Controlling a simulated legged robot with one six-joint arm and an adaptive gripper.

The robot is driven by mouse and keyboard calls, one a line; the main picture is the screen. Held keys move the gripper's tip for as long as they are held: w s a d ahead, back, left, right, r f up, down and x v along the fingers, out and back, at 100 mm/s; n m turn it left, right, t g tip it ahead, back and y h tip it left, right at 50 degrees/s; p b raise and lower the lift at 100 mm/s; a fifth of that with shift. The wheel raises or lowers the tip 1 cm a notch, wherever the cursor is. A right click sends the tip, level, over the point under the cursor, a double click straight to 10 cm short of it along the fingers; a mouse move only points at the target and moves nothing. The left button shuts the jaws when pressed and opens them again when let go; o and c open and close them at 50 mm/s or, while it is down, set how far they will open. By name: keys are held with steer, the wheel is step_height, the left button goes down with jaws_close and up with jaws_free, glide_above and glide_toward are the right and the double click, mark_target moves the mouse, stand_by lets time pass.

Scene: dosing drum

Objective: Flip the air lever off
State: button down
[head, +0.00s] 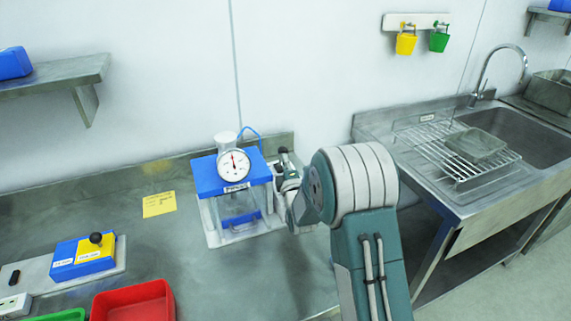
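A blue and yellow box (84,256) sits on a pale plate at the left of the bench. A short lever with a round black knob (95,238) stands on its yellow part; the small labels are too blurred to read. A clear drum unit with a blue lid (221,177) and a round dial gauge (234,164) stands mid-bench. My gripper (284,172) is at the right side of this unit, well to the right of the black knob. My arm partly hides it, so its fingers and any contact with the unit are unclear.
A red bin (134,301) and a green bin (62,316) are at the front left. A yellow note (159,204) lies behind them. The bench between the box and drum unit is mostly clear. A sink (520,134) with a wire rack (440,146) is at the right.

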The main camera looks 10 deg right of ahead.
mark_target(281, 149)
steer(key=g, duration=0.1)
steer(key=w+r+g, duration=0.1)
steer(key=g, duration=0.2)
steer(key=shift+w+a+r+n, duration=0.2)
steer(key=shift+w+r+n, duration=0.05)
steer(key=shift+w+n, duration=0.15)
steer(key=shift+w+a+r, duration=0.15)
steer(key=shift+w+r, duration=0.25)
steer(key=shift+w, duration=0.4)
steer(key=shift+w+a+r+g+h, duration=0.1)
steer(key=shift+w+a+g, duration=0.1)
steer(key=shift+w+g, duration=0.5)
steer(key=shift+w+a+r+g+h, duration=0.15)
steer(key=shift+w+g, duration=0.2)
steer(key=shift+w, duration=0.65)
steer(key=shift+w+a+g+h, duration=0.1)
steer(key=shift+w+a+g, duration=0.1)
steer(key=shift+w+g, duration=0.5)
steer(key=shift+w, duration=0.3)
steer(key=shift+r+t, duration=0.15)
steer(key=shift+t, duration=0.1)
